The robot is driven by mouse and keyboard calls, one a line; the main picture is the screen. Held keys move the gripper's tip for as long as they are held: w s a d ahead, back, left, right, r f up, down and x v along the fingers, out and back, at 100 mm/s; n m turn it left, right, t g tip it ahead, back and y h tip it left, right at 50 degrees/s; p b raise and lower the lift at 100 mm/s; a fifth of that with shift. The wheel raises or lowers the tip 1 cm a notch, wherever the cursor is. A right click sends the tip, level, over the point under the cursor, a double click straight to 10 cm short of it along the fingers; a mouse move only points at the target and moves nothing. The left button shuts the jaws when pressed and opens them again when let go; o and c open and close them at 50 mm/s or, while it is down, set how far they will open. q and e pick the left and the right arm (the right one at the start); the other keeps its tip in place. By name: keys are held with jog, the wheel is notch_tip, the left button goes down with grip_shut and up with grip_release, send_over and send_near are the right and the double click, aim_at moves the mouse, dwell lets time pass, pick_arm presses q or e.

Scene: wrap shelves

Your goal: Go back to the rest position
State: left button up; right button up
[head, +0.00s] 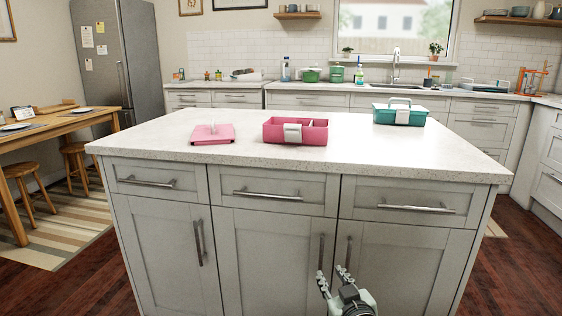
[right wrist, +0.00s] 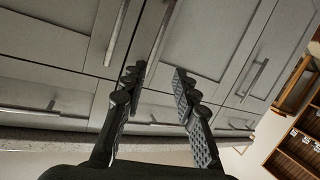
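My right gripper (head: 333,280) shows at the bottom of the head view, in front of the island's cabinet doors and below its worktop. In the right wrist view its two fingers (right wrist: 158,88) stand apart with nothing between them, facing the grey cabinet fronts. My left gripper does not show in either view.
The kitchen island (head: 240,160) stands right in front of me. On it are a pink lid-like piece (head: 212,135), an open pink box (head: 312,133) and a teal box with a handle (head: 400,114). A wooden table (head: 60,125) stands at the left. Floor shows on both sides.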

jog(key=s+d+f+m+g+h, duration=0.25)
jog(key=s+d+f+g, duration=0.4)
jog(key=s+f, duration=0.75)
jog(key=s+d+f+g, duration=0.2)
jog(key=s+d+f, duration=0.2)
jog(key=s, duration=0.5)
jog(key=s+d+f+g+h, duration=0.1)
jog(key=s+d+f+g, duration=0.2)
jog(key=s, duration=0.6)
notch_tip(320, 180, down, 2)
jog(key=shift+s+d+f+p, duration=0.3)
jog(key=shift+s+d, duration=0.1)
jog(key=shift+d, duration=0.4)
jog(key=shift+n+g, duration=0.25)
